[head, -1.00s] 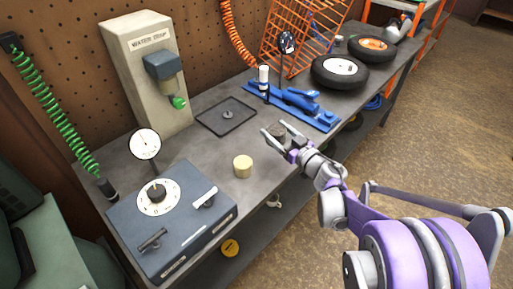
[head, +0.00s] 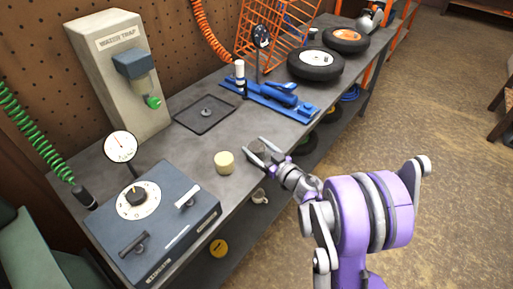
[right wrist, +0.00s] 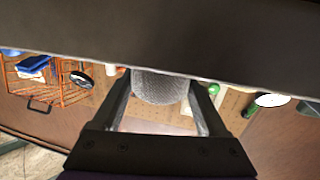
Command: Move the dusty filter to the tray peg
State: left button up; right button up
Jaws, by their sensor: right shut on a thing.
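My right gripper (head: 264,151) is shut on the dusty filter, a grey, mesh-textured cylinder (right wrist: 160,86) that shows between the two fingers in the right wrist view. In the head view, the gripper and the grey filter are near the bench's front edge, to the right of a cream cylinder (head: 225,162). The black tray (head: 187,125) lies flat on the bench further back and left, with its small grey peg (head: 207,112) in the middle. The filter is apart from the tray and peg. My left gripper is not in view.
A blue-grey box with a dial (head: 150,220) stands at the front left, with a gauge (head: 120,146) behind it. The water trap housing (head: 118,75) is behind the tray. A blue jack (head: 275,96) and wheels (head: 315,65) lie to the right. Bare bench separates cream cylinder and tray.

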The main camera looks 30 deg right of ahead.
jog(key=shift+f, duration=0.15)
jog(key=o, duration=1.2)
jog(key=shift+o, duration=0.2)
jog(key=shift+r, duration=0.2)
jog(key=s+d, duration=0.2)
jog(key=s, duration=1)
notch_tip(320, 180, up, 6)
jog(key=w+d+f+m+h, duration=0.1)
jog(key=w+m+h, duration=0.1)
jog(key=m+h, duration=0.35)
jog(key=s+a+f+n+g+y, duration=0.1)
jog(key=s+a+f+g, duration=0.4)
jog(key=s+a, duration=0.3)
jog(key=s+a+f+n+g+y, duration=0.1)
jog(key=s+a+f+n+g, duration=0.1)
jog(key=s+a+f+g, duration=0.4)
jog(key=s+a+g, duration=0.1)
jog(key=s+a, duration=0.2)
jog(key=s, duration=0.2)
jog(key=shift+s+f+g+b, duration=0.15)
jog(key=shift+f+g+b, duration=0.15)
jog(key=shift+g, duration=0.1)
